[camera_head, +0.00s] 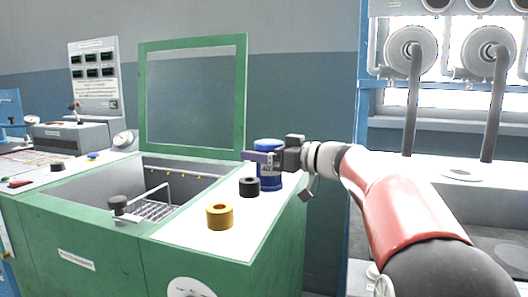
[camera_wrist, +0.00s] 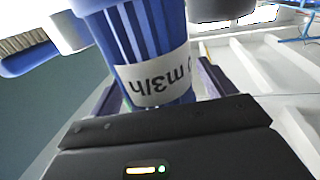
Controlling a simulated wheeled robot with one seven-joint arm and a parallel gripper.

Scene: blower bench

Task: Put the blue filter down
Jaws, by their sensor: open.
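The blue filter (camera_head: 268,182) stands upright on the white top of the green bench (camera_head: 238,220), near its right edge. My gripper (camera_head: 264,160) is around its upper part, coming from the right. In the wrist view the ribbed blue filter (camera_wrist: 135,40), with a white label, is between the two fingers of my gripper (camera_wrist: 160,90). The fingers are open, with a gap showing on the right side. The filter's base is partly hidden by my gripper in the wrist view.
A black ring-shaped part (camera_head: 249,187) stands close to the left of the filter, and a yellow one (camera_head: 219,216) stands nearer the front. An open basin with a wire rack (camera_head: 155,209) lies further left. A raised green-framed lid (camera_head: 241,95) stands behind.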

